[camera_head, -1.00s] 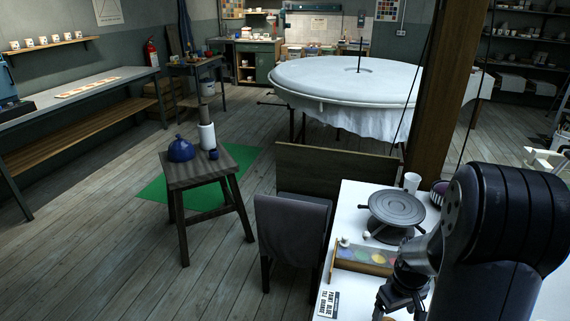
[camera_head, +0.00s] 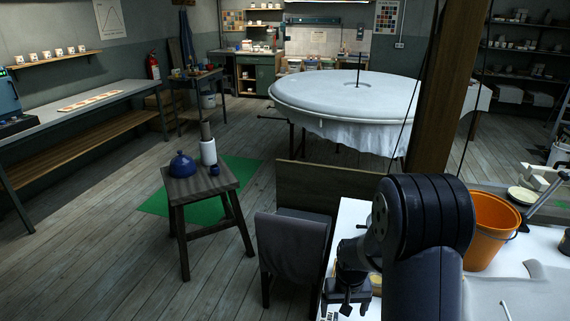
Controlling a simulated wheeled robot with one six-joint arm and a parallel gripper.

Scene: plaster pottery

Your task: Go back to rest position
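My arm rises in the right foreground over the white table. My gripper (camera_head: 347,300) points down at the table's left part, close above or in front of the small items there. Its fingers are small and dark, and I see nothing held between them, but I cannot tell how far apart they are. My arm hides most of the tabletop's left part, including where the grey turntable stood in the earlier view.
The white table (camera_head: 352,212) also bears an orange bucket (camera_head: 490,230). A grey chair (camera_head: 292,245) stands at its left. A wooden stool (camera_head: 200,188) with a blue pot (camera_head: 182,165) stands further left. A wooden post (camera_head: 440,95) rises behind. The floor at left is clear.

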